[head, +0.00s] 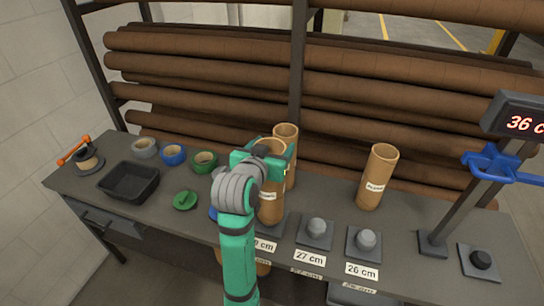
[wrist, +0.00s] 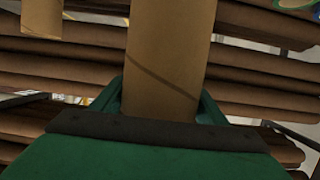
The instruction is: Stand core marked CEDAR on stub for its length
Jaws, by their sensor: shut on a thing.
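My gripper (head: 262,168) is shut on a brown cardboard core (head: 270,208), near its upper part; the core is upright. In the wrist view the core (wrist: 165,50) stands between the two fingers. Its label is too small to read. Its lower end is at the left stub plate (head: 268,228), whose card ends in "cm", its number partly hidden; I cannot tell whether it rests there. Two grey stubs beside it are marked 27 cm (head: 316,228) and 26 cm (head: 365,240), both bare. Another core (head: 287,134) stands behind, and a labelled one (head: 377,178) to the right.
Long rollers (head: 420,95) fill the rack behind.

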